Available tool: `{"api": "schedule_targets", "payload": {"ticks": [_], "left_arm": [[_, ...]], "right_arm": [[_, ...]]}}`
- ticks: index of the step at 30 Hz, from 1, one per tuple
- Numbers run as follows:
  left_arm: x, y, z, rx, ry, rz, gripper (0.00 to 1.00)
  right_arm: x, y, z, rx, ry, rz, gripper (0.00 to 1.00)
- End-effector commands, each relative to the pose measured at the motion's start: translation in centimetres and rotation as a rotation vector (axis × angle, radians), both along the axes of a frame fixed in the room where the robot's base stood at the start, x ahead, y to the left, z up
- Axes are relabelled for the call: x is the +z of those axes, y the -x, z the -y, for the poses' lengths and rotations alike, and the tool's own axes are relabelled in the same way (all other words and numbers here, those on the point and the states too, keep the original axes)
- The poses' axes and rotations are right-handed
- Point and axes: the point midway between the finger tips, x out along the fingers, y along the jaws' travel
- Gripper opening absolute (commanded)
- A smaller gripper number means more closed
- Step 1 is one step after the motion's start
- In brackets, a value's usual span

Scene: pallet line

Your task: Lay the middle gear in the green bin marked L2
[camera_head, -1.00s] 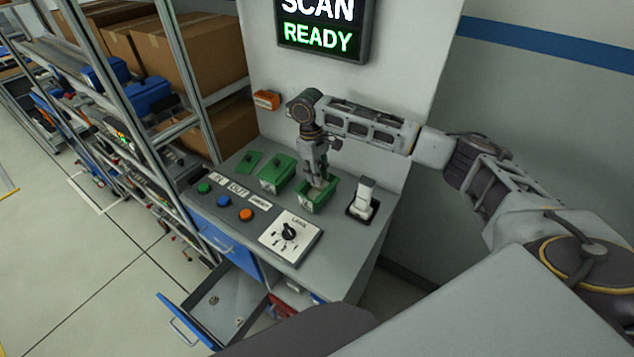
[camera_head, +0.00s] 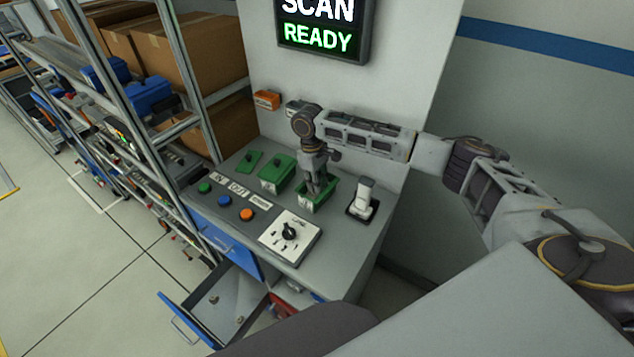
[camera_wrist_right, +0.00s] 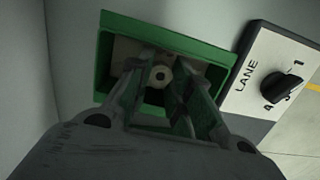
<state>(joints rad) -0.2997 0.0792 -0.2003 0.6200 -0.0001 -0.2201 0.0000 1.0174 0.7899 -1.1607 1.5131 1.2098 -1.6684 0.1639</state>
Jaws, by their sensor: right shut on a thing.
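My right gripper (camera_head: 316,190) points down inside an open green bin (camera_head: 304,207) on the workbench. In the right wrist view its fingers (camera_wrist_right: 162,85) are closed around a small pale gear (camera_wrist_right: 161,76), which sits between the fingertips inside the green rim (camera_wrist_right: 118,25). I cannot tell whether the gear touches the bin's floor. The bin's front label is too small to read. An open blue-fronted drawer (camera_head: 197,327) below the bench holds small metal parts (camera_head: 213,299). My left gripper is not in view.
A green bin with its lid shut (camera_head: 277,172) stands left of the open one. A lane dial panel (camera_head: 291,236), coloured buttons (camera_head: 225,200) and a white scanner in a stand (camera_head: 364,195) are close by. A screen reading SCAN READY (camera_head: 320,25) hangs above.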

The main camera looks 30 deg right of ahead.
Motion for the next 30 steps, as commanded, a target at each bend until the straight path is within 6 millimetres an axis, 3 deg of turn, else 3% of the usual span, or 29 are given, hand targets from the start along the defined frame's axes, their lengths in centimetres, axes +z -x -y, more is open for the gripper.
{"api": "schedule_targets", "payload": {"ticks": [8, 9, 14, 30], "left_arm": [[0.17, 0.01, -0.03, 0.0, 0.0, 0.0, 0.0], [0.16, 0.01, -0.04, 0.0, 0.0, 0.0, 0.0], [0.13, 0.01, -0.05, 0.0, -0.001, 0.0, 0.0], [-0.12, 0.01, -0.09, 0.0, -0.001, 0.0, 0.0]], "right_arm": [[-0.17, 0.01, -0.03, 0.001, 0.0, 0.0, 0.07], [-0.18, -0.02, -0.02, 0.0, 0.0, 0.001, 0.23], [-0.2, -0.02, -0.02, 0.001, -0.001, 0.001, 0.42], [0.4, -0.07, -0.07, 0.001, -0.001, 0.001, 0.42]]}}
